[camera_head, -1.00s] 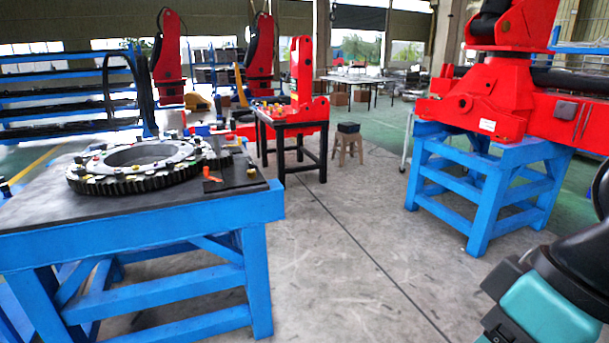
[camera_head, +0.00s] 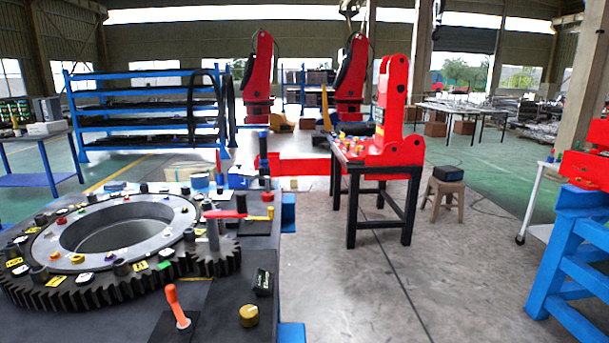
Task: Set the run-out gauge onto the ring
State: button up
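The ring (camera_head: 62,270), a large toothed dark gear ring with a paler inner ring, lies flat on the dark top of the blue stand at the lower left. Many small coloured tags and pegs sit on it. I cannot tell which item is the run-out gauge. On the tabletop right of the ring are an orange-handled tool (camera_head: 175,306), a small black block (camera_head: 263,282) and a yellow knob-like piece (camera_head: 249,316). A red-topped post (camera_head: 213,232) stands by a small gear at the ring's right edge. My gripper is not in view.
A black table (camera_head: 378,168) with red parts stands beyond, with a stool (camera_head: 443,197) beside it. Blue shelving (camera_head: 145,112) is at the back left. Another blue stand (camera_head: 580,250) is at the right edge. The concrete floor between the stands is clear.

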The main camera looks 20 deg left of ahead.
aim_at(249, 174)
jog(key=i, duration=0.65)
jog(key=u, duration=0.7)
jog(key=i, duration=0.9)
jog(key=z, duration=0.65)
jog(key=i, duration=1.45)
jog(key=u, duration=1.4)
jog(key=i, duration=0.55)
jog(key=u, duration=0.55)
